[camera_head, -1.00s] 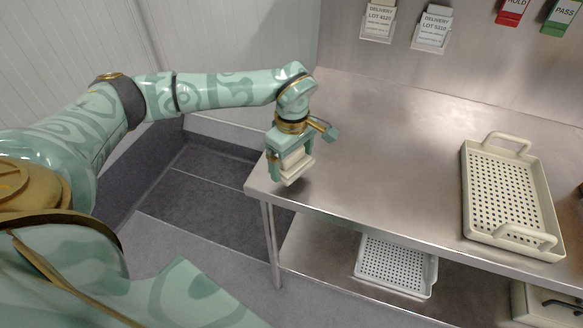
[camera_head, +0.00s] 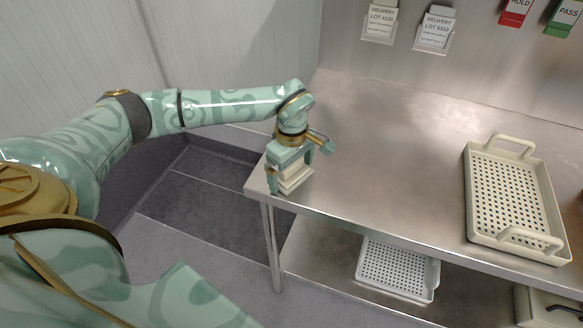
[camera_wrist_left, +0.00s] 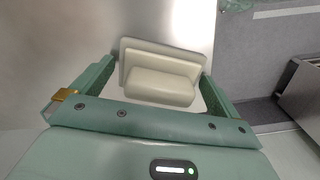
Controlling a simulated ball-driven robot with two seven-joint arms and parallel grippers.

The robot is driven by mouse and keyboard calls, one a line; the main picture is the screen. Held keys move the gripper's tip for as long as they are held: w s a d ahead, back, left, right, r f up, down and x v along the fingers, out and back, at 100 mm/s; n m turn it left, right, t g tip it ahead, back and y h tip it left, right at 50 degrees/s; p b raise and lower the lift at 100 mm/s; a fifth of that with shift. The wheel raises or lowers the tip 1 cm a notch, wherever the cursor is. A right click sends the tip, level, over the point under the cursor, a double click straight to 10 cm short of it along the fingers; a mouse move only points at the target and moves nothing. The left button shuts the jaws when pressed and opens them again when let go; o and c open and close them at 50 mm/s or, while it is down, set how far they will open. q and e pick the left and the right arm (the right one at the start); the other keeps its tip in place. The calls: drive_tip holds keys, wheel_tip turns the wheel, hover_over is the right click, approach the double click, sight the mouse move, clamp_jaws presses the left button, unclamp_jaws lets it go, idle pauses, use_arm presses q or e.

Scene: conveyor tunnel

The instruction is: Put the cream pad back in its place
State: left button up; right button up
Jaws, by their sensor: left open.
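The cream pad (camera_head: 295,181) is a pale block with a wider flat base and a raised grip. It sits at the near left corner of the steel table (camera_head: 390,170), close to the edge. In the left wrist view the pad (camera_wrist_left: 160,80) lies between the two fingers, with the steel top beyond it. My left gripper (camera_head: 291,169) is open, with a finger on either side of the pad; it also shows in the left wrist view (camera_wrist_left: 157,80). The gripper hides part of the pad in the head view. My right gripper is not in view.
A cream perforated tray (camera_head: 471,205) with two handles stands at the right of the table. A white perforated tray (camera_head: 399,270) lies on the lower shelf. Delivery cards (camera_head: 433,28) hang on the back wall. The table's middle is clear.

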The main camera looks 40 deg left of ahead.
use_arm(q)
wheel_tip(320, 180, up, 12)
drive_tip(key=p, duration=0.2)
drive_tip(key=shift+r+p, duration=0.1)
drive_tip(key=shift+p, duration=0.3)
